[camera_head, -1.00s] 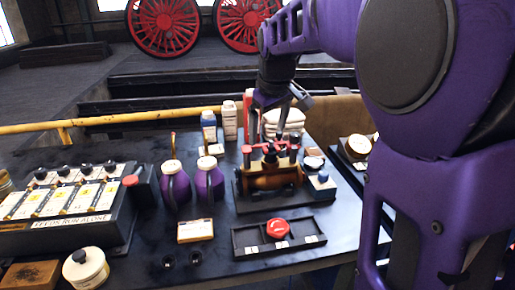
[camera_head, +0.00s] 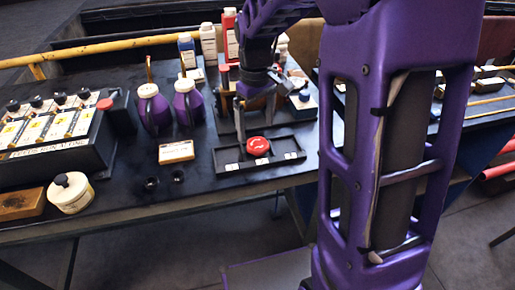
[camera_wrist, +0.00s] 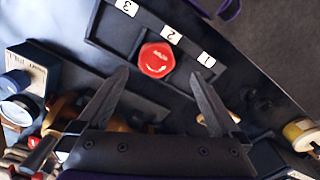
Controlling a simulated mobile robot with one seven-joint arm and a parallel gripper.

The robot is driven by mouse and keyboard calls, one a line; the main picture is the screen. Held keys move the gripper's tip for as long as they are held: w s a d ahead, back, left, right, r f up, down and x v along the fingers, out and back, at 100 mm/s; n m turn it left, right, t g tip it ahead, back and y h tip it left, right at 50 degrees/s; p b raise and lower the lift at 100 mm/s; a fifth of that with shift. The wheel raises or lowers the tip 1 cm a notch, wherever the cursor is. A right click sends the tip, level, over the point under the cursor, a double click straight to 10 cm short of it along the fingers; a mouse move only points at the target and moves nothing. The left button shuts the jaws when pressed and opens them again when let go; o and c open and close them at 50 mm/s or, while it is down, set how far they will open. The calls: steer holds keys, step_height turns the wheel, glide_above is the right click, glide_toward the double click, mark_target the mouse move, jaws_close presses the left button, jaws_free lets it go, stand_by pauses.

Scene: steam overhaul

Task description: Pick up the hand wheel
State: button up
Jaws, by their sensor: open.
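A red round piece with pale marks on its face, which looks like the hand wheel (camera_head: 258,146), lies in a black tray (camera_head: 229,154) near the table's front edge. In the wrist view the red piece (camera_wrist: 156,60) sits beside the label marked 2, just beyond and between my fingertips. My gripper (camera_head: 241,113) is over the table just behind the tray, pointing down. In the wrist view my gripper (camera_wrist: 161,76) has its two fingers spread wide with nothing between them. The fingers appear apart from the red piece. My arm hides much of the brass valve assembly behind it.
A labelled control panel (camera_head: 48,140) and a white lidded pot (camera_head: 70,193) are further left.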

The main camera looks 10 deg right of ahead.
mark_target(257, 143)
steer(key=f, duration=0.3)
steer(key=f+b, duration=0.1)
steer(key=f, duration=0.1)
steer(key=shift+w+d+f, duration=0.2)
steer(key=shift+w+f, duration=0.05)
steer(key=shift+f, duration=0.1)
jaws_close()
